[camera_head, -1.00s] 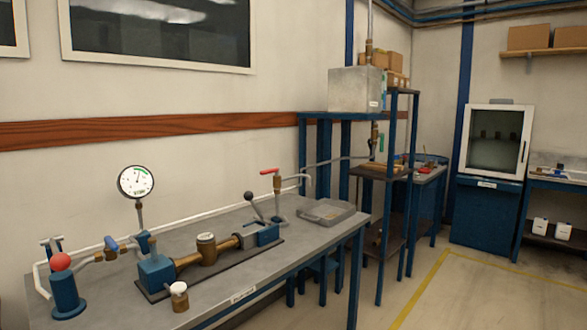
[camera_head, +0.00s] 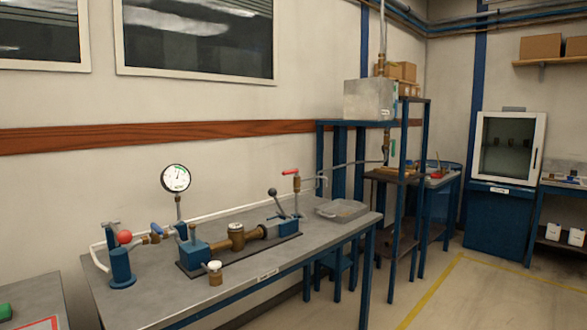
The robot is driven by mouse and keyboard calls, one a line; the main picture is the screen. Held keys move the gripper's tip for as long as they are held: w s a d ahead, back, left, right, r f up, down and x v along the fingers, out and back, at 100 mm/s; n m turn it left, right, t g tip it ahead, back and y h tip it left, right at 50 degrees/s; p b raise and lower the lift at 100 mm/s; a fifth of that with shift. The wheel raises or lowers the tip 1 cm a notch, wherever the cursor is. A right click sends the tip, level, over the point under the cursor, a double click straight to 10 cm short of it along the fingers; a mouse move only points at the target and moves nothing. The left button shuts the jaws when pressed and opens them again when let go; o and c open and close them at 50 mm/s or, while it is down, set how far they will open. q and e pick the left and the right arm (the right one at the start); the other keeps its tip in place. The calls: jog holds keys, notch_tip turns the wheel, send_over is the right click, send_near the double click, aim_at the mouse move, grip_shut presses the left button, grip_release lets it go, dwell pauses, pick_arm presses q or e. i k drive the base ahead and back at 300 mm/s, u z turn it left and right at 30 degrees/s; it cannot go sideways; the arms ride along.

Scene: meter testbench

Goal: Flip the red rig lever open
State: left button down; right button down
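The red lever (camera_head: 290,172) sits on top of a brass valve on an upright pipe at the far right end of the test rig. It lies roughly horizontal. The rig stands on a grey bench (camera_head: 150,302) and holds a brass meter (camera_head: 236,236) between blue clamps, with a dial gauge (camera_head: 175,178) above. A black-knobbed lever (camera_head: 273,193) stands just left of the red one. Neither of my grippers is in view.
A grey tray (camera_head: 342,210) lies at the bench's right end, close to the red lever. A small brass-and-white jar (camera_head: 215,272) stands at the front. Blue shelving (camera_head: 370,125) is behind at right. Open floor with a yellow line (camera_head: 432,291) lies to the right.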

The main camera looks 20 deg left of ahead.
aim_at(296, 171)
jog(key=z, duration=0.2)
jog(key=i, duration=2.9)
jog(key=u, duration=1.85)
jog(key=i, duration=0.7)
jog(key=u, duration=0.45)
